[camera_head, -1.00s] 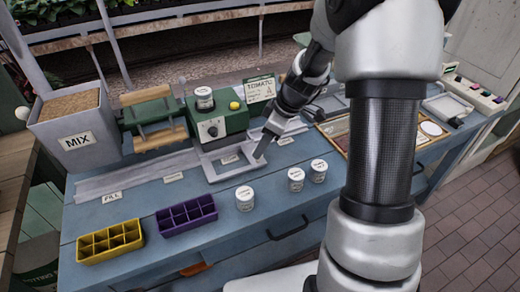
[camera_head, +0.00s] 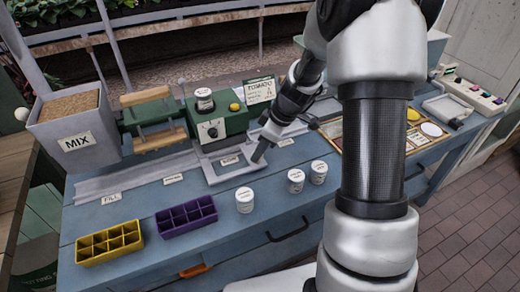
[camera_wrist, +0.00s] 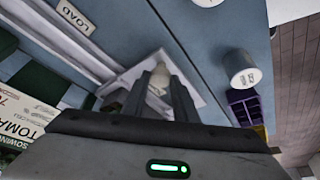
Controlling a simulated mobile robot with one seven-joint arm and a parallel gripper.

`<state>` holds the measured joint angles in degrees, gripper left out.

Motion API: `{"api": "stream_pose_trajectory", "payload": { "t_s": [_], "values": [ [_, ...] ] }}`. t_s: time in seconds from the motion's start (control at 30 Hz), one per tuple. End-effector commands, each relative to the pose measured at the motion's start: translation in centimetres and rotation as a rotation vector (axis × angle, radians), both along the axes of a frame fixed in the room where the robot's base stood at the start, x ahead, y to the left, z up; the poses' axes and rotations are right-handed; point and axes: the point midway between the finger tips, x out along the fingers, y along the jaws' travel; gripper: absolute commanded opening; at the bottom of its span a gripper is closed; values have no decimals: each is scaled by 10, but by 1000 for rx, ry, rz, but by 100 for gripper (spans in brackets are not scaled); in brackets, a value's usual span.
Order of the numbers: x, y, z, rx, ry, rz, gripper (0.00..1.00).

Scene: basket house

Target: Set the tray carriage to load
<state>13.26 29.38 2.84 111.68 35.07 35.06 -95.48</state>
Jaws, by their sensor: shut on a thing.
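The tray carriage (camera_head: 236,179) is a pale grey open frame on the grey rail (camera_head: 135,182) along the blue bench. A small label shows inside the frame, too small to read. My gripper (camera_head: 260,152) reaches down to the carriage's right side. In the wrist view my gripper (camera_wrist: 162,88) is shut on a pale knob-like part of the carriage (camera_wrist: 190,75). The LOAD label (camera_wrist: 76,17) is at the upper left there, apart from the carriage. My fingers partly hide the carriage.
Yellow (camera_head: 109,243) and purple (camera_head: 186,216) cell trays and several white pots, one here (camera_head: 244,200), stand along the bench front. The MIX hopper (camera_head: 76,135) and green machine (camera_head: 218,125) stand behind the rail. A wooden-framed board (camera_head: 345,135) lies to the right.

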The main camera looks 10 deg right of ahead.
Motion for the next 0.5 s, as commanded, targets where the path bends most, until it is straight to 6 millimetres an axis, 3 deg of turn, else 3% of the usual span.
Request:
{"api": "stream_pose_trajectory", "payload": {
  "t_s": [0.27,0.5],
  "values": [
    [5,-25,-3,-2,-3,-5,0],
    [16,-79,-4,-3,-3,-8,0]
  ]
}}
